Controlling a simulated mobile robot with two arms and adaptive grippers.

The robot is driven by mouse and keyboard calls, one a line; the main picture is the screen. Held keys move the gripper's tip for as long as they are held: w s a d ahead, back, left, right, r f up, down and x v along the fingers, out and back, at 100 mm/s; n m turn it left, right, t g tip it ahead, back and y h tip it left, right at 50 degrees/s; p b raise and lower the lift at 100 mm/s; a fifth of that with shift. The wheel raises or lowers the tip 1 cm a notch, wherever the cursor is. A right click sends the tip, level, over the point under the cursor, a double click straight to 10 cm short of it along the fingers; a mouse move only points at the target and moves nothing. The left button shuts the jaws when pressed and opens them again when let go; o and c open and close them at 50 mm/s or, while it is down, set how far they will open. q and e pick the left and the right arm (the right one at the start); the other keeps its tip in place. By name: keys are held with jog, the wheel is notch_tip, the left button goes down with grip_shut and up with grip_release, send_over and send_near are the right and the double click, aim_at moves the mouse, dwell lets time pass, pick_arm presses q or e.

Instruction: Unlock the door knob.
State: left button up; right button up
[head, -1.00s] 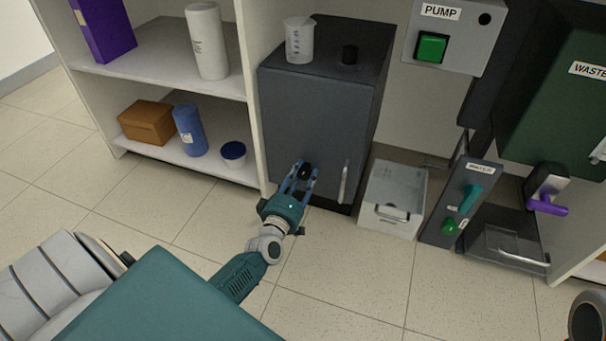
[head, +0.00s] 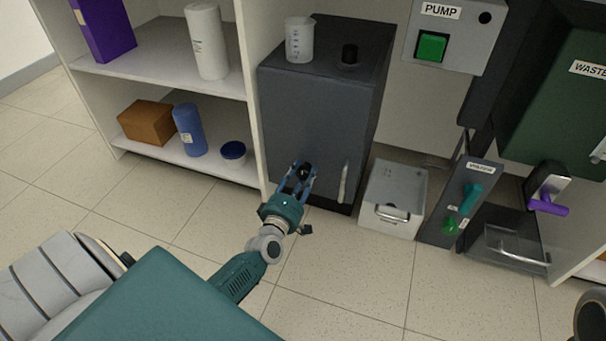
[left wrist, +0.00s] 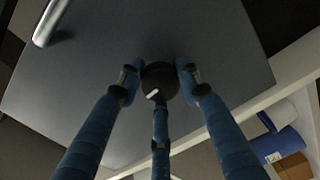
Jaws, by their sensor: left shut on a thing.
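The dark round door knob (left wrist: 160,82) with a small white mark sits on the front of the dark grey cabinet (head: 318,120). It also shows between the fingers in the head view (head: 304,172). My left gripper (head: 301,175) is shut on the knob, its blue fingers around it in the left wrist view (left wrist: 158,78). The cabinet door looks closed. A vertical silver handle (head: 343,183) is on the door to the right of the knob. My right gripper does not show.
A beaker (head: 299,40) and a black cap-like piece (head: 350,54) stand on the cabinet. A white shelf (head: 160,70) is at left. A grey drawer box (head: 393,190) and a panel with a teal lever (head: 470,197) are at right. The floor in front is clear.

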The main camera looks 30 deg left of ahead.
pick_arm(q)
jog(key=shift+a+r, duration=0.15)
jog(key=shift+a, duration=0.15)
jog(key=o, duration=1.1)
jog(key=shift+o, duration=0.2)
jog(key=shift+s+d, duration=0.1)
jog(key=v, duration=1.2)
